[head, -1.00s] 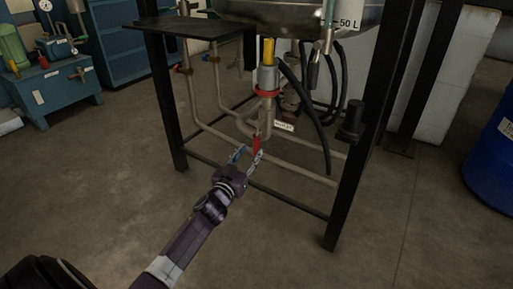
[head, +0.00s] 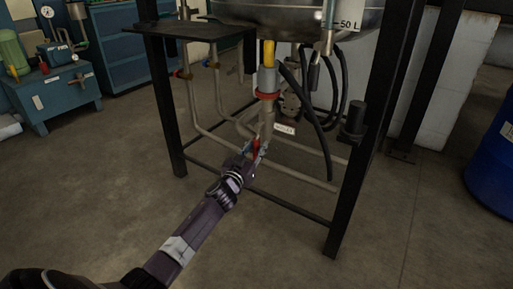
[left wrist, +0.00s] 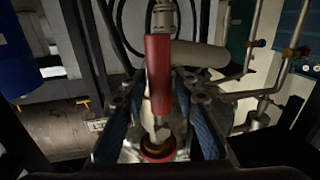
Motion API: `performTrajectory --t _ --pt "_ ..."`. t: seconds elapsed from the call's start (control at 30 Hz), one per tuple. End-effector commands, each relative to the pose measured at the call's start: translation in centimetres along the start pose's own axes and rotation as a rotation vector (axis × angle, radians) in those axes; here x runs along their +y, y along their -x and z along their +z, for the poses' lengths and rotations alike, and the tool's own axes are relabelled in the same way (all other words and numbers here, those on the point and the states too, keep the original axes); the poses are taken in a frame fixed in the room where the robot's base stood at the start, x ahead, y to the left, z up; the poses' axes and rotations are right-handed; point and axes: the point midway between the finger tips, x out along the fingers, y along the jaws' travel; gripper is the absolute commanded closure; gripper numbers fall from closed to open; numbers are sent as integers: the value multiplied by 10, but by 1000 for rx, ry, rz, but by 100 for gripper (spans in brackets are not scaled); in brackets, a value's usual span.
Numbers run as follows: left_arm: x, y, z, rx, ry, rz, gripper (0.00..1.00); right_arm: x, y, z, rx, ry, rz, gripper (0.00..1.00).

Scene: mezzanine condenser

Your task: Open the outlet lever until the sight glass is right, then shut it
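The red outlet lever (head: 256,147) hangs at the lower end of the pipe under the steel vessel (head: 290,14), beside a white tag (head: 284,129) whose print is hard to read. My left gripper (head: 256,151) is at the lever. In the left wrist view, the red lever (left wrist: 158,75) runs between the two blue-padded fingers of my left gripper (left wrist: 160,120). The fingers stand apart with gaps on both sides, so it is open around the lever. A yellow section (head: 268,53) shows above the grey fitting; I cannot tell whether it is the sight glass. My right gripper is out of view.
A black frame (head: 342,190) surrounds the piping, with a low crossbar near my left arm. Black hoses (head: 313,110) hang right of the lever. A blue barrel (head: 493,155) stands at right and a blue bench (head: 62,95) at left. The front floor is clear.

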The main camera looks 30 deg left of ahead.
Motion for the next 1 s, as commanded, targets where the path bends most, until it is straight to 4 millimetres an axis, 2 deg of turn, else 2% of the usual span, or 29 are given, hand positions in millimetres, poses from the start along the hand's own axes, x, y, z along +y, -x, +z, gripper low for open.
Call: performTrajectory --t 0.03,0.2,0.67,0.87,1.0 --pt "0 0 0 0 0 0 81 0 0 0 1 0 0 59" --pt "0 0 0 0 0 0 100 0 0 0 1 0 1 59" --pt "-2 0 1 3 -16 1 100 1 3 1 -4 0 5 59" --pt "-11 -2 2 18 -93 -1 100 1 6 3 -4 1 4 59" --pt "-25 -4 2 38 -190 -1 100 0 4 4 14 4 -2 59"
